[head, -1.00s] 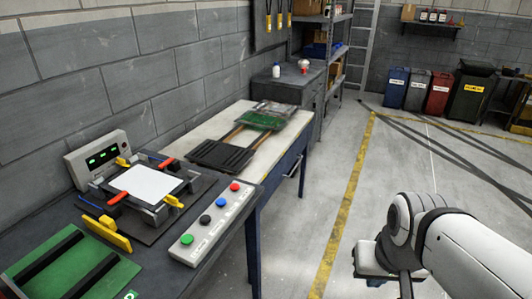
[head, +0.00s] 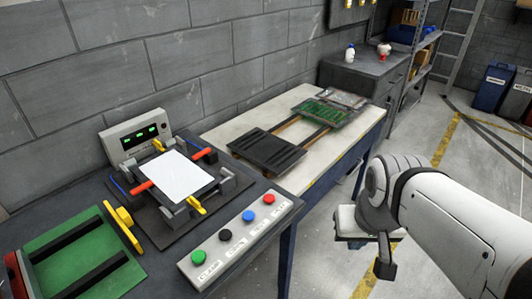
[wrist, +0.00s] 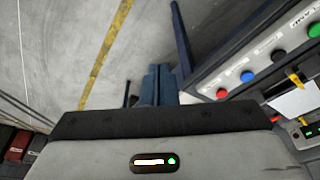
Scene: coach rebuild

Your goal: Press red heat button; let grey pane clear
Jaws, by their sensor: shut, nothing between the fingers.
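The red button (head: 269,199) is at the far right end of a light grey button panel (head: 213,265), in a row with blue, black and green buttons. It also shows in the wrist view (wrist: 222,93). A pane (head: 176,175), looking white and opaque, lies flat in a dark clamp frame with red and yellow levers. My gripper (head: 385,265) hangs over the floor, to the right of the bench and apart from the panel. In the wrist view its fingers (wrist: 158,84) are together and empty, left of the red button.
A grey box with green displays (head: 139,139) stands behind the frame. A green tray (head: 75,258) with black bars is at left. A second table (head: 232,132) holds a black rack and a green board. Open floor lies to the right.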

